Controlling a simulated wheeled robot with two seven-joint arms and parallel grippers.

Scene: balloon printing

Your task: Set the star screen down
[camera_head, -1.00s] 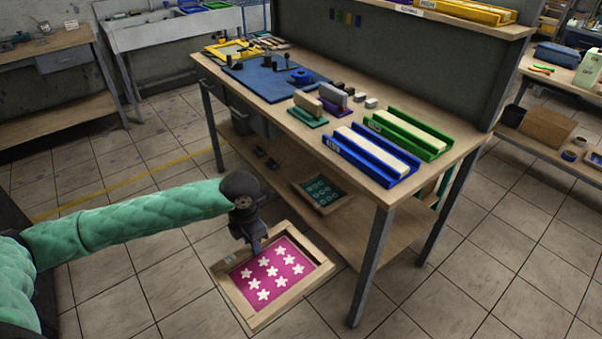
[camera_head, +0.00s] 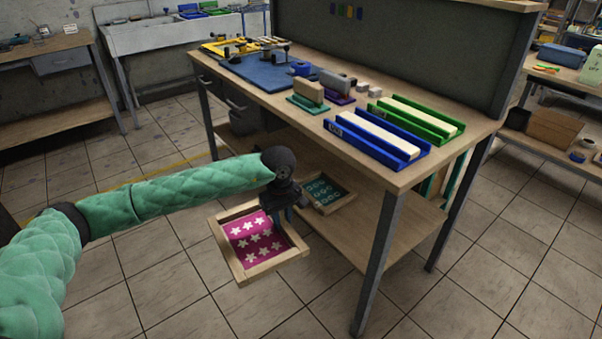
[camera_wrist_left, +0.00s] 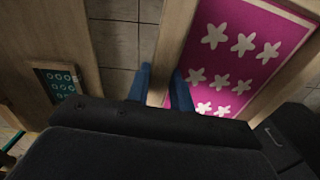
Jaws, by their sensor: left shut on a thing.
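The star screen (camera_head: 240,229) has a light wooden frame and a magenta mesh with white stars. In the head view it hangs in front of the table's lower shelf, over the floor. My left gripper (camera_head: 288,210) is at the screen's upper right edge, shut on the wooden frame. In the left wrist view, the blue fingers of the left gripper (camera_wrist_left: 161,88) straddle one bar of the frame, with the star screen's mesh (camera_wrist_left: 240,55) to the right. My gripper hides part of the screen's edge. My right gripper is not in view.
The table's lower shelf (camera_head: 335,225) holds a teal screen with rings (camera_head: 325,188). A grey table leg (camera_head: 378,265) stands at the front corner. The tabletop (camera_head: 290,118) carries blue and green trays, squeegees and a blue press board. The shelf's front part is bare.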

